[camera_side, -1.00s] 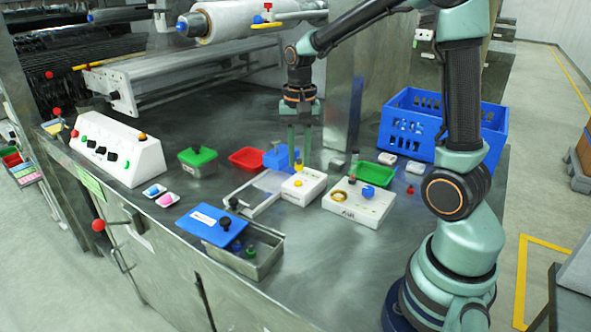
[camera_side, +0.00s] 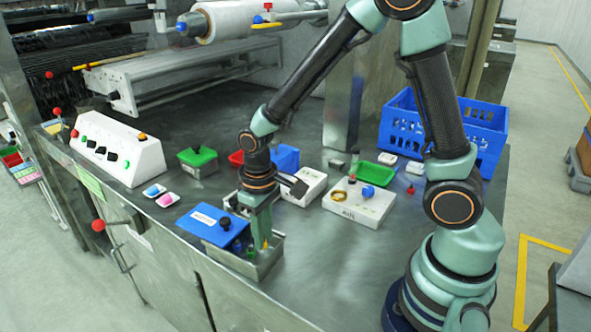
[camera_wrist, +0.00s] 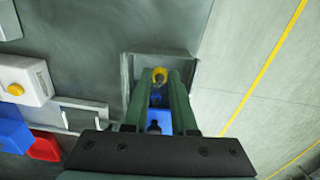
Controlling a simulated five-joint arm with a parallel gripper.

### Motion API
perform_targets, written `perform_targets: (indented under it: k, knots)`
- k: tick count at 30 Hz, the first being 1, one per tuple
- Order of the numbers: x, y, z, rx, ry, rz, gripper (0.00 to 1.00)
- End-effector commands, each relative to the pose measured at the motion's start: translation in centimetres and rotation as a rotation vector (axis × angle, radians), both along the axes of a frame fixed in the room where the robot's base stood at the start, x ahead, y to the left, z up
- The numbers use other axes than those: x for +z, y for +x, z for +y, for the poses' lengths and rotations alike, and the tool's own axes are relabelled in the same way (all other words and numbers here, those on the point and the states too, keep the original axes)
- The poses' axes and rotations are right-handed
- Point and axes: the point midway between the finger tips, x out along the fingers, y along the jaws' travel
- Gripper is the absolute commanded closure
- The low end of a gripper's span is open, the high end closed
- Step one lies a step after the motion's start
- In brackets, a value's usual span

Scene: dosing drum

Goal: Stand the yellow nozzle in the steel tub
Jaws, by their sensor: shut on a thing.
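The steel tub (camera_side: 265,271) stands at the table's front edge, with a blue lid (camera_side: 207,222) lying across its left part. My gripper (camera_side: 262,240) reaches down into the tub's uncovered right part. It is shut on the yellow nozzle (camera_side: 266,245), which looks roughly upright between the fingertips. In the wrist view the yellow nozzle (camera_wrist: 159,75) shows between the two fingers, inside the outline of the tub (camera_wrist: 190,66). Whether the nozzle touches the tub floor cannot be told.
A white box (camera_side: 308,187) stands behind my gripper, partly hidden by it. Another white box (camera_side: 350,209) with a blue knob stands to the right. A blue crate (camera_side: 470,140) is at the back right. The table between the tub and my base is clear.

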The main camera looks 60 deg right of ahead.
Motion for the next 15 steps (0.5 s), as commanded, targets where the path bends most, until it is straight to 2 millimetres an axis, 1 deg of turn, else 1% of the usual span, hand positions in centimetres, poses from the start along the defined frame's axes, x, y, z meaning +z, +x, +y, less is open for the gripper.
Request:
perform_targets:
  k: [9,15]
  knots:
    - [-2.3,0.0,0.0,-0.002,0.000,0.002,1.00]
    - [-3.1,0.0,0.0,-0.002,0.000,0.001,1.00]
